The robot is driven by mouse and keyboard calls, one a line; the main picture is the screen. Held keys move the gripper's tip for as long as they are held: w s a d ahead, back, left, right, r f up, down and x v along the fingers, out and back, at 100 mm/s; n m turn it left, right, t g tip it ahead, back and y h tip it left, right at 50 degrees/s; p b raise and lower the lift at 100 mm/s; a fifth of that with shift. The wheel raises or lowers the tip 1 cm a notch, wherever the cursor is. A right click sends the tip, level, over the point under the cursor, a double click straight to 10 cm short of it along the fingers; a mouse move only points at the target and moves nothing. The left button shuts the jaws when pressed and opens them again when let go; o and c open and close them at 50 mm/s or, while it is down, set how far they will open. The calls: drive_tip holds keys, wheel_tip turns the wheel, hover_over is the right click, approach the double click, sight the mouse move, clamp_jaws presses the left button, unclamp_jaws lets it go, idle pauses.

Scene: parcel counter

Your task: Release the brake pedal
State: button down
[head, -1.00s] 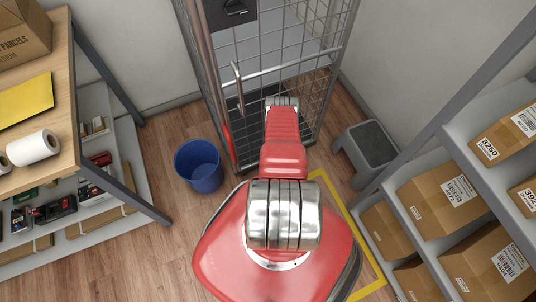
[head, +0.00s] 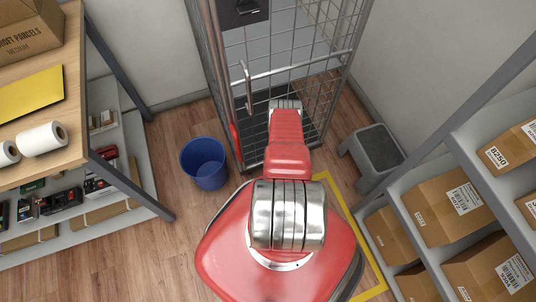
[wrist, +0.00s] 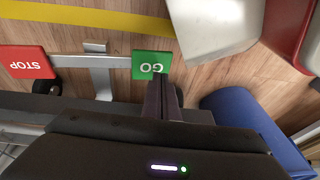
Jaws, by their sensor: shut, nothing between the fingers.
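In the wrist view a green pedal (wrist: 151,65) marked GO and a red pedal (wrist: 26,62) marked STOP sit on a grey metal bar low over the wood floor; their lettering is upside down. My gripper (wrist: 159,82) is shut and empty. Its fingertips overlap the near edge of the green pedal in the picture; I cannot tell whether they touch it. In the head view the wire roll cage (head: 310,97) stands ahead, behind my arm. The pedals and my fingertips are hidden there.
A blue bin (head: 204,163) stands left of the cage; it also shows in the wrist view (wrist: 245,115). A grey step stool (head: 374,147) is at right. A shelf with cartons (head: 450,205) is at right, a wooden counter (head: 75,110) at left. Yellow tape (head: 345,215) marks the floor.

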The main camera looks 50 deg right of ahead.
drive_tip(key=s+a+r, duration=0.1)
drive_tip(key=a+r, duration=0.3)
drive_tip(key=r, duration=0.8)
drive_tip(key=shift+f, duration=0.1)
idle(0.6)
